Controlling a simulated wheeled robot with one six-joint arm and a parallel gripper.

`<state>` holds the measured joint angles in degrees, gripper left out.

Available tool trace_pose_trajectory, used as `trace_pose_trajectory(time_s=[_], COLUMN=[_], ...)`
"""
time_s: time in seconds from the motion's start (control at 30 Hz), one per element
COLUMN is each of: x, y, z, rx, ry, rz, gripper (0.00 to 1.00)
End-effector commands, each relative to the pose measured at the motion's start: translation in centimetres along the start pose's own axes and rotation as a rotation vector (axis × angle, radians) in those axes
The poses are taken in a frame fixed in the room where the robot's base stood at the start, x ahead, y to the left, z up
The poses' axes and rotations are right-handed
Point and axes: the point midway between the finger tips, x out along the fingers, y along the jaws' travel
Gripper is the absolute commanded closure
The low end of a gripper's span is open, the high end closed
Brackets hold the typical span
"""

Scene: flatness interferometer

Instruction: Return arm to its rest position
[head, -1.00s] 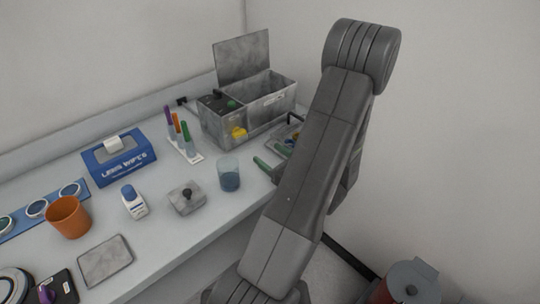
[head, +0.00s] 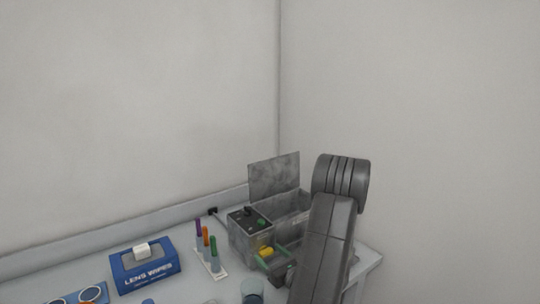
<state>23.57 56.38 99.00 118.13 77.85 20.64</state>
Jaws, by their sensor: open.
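My grey arm (head: 325,240) rises at the right of the head view, with its thick ribbed joint (head: 341,185) at the top. My gripper (head: 271,257) shows partly to the left of the arm, low in front of the grey box. Its two green-tipped fingers are apart, with nothing seen held between them. The rest of the gripper is partly hidden behind the arm.
The grey box (head: 240,240) with a raised lid (head: 274,177) stands close behind the gripper. A rack with coloured sticks (head: 212,262), a blue lens wipes box (head: 145,268) and a clear blue cup (head: 252,291) are on the bench. The right wall is bare.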

Motion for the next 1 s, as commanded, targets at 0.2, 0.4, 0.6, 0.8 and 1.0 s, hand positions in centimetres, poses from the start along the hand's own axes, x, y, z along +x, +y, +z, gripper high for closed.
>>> trace_pose_trajectory(time_s=[0.2, 0.4, 0.6, 0.8, 1.0], x=[1.1, 1.0, 0.6, -2.0, -5.8], y=[0.1, 0.0, 0.0, -0.1, -0.1], z=[0.0, -0.1, -0.1, -0.3, -0.2], rx=[0.001, 0.003, 0.002, 0.002, 0.001], ry=[0.001, 0.001, 0.001, 0.002, 0.001], rz=[0.0, 0.0, 0.0, -0.004, -0.005], gripper=[0.33, 0.33, 0.33, 0.33, 0.33])
